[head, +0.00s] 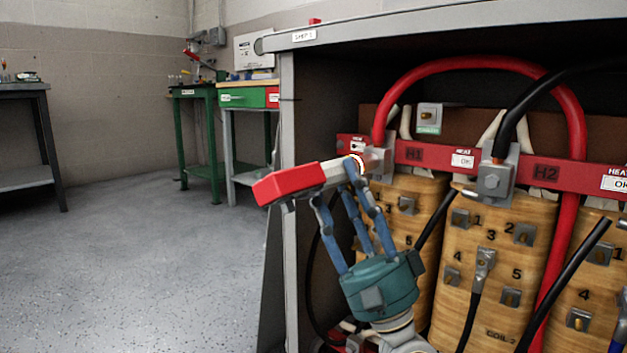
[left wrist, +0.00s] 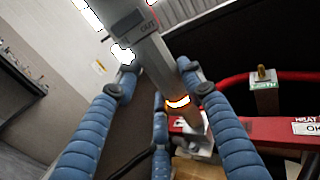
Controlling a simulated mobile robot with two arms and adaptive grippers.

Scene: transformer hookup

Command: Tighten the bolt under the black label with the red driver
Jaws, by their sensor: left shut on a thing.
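The red driver (head: 290,184), with a red end and a grey body, is held nearly level in my left gripper (head: 352,180). The gripper's blue fingers are closed around its grey part. In the left wrist view the driver (left wrist: 150,55) runs between the fingers (left wrist: 160,90), with a glowing ring near its nose. Its nose is at the grey lug (head: 378,160) of the red cable, left of the dark H1 mark (head: 414,154). The bolt there is hidden and contact cannot be told. A second grey lug (head: 495,178) with a black cable sits left of the dark H2 mark (head: 546,173).
The cabinet's grey side post (head: 288,120) stands close behind the driver. Wooden coils (head: 497,225) with several small terminals fill the cabinet, and a loose black cable (head: 565,285) crosses in front. A green bench (head: 205,130) stands behind. The floor at left is clear.

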